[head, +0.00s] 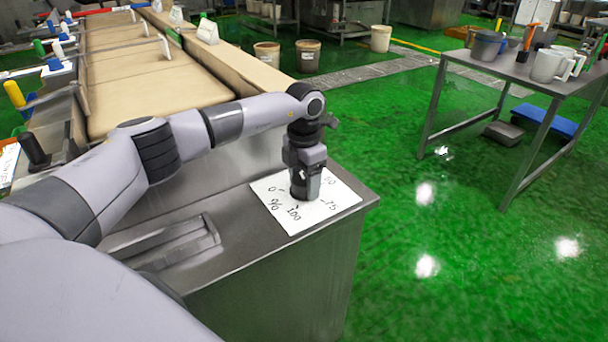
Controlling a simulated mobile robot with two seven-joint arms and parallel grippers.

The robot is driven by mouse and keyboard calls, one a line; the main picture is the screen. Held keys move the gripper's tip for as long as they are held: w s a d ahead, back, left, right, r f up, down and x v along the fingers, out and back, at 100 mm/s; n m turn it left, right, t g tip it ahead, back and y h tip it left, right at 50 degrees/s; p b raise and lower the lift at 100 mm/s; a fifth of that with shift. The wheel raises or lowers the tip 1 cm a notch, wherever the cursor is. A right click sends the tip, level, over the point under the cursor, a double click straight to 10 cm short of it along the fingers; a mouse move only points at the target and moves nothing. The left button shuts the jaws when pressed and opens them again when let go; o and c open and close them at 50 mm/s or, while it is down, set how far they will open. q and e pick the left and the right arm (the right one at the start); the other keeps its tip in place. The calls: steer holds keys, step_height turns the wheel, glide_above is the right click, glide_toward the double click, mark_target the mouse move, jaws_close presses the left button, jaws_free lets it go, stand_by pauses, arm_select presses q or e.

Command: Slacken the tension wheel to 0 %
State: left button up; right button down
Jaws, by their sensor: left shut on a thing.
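A white dial sheet (322,210) lies on the steel top at the near end of the conveyor. My left gripper (304,196) points straight down at the middle of the sheet and is shut. The tension wheel is hidden under the gripper, so its shape and pointer setting cannot be read. My left arm reaches in from the left above the steel top. My right gripper is not in view.
A steel cabinet (290,285) carries the top, with a slotted recess (165,245) left of the sheet. The belt (150,75) runs away behind. A steel table (515,70) with jugs (548,66) stands at the right. Green floor (450,250) between is clear.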

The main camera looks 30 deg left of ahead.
mark_target(304, 179)
arm_select(q)
steer(key=n+p, duration=0.2)
steer(key=n, duration=0.4)
steer(key=shift+r+n+p, duration=0.15)
steer(key=shift+n+p, duration=0.15)
steer(key=shift+p, duration=0.1)
steer(key=n+p, duration=0.1)
steer(key=n, duration=0.2)
steer(key=shift+p, duration=0.3)
steer(key=shift+n+p, duration=0.6)
steer(key=shift+n, duration=0.9)
steer(key=o, duration=1)
steer(key=shift+r+b, duration=0.4)
steer(key=shift+r, duration=3.1)
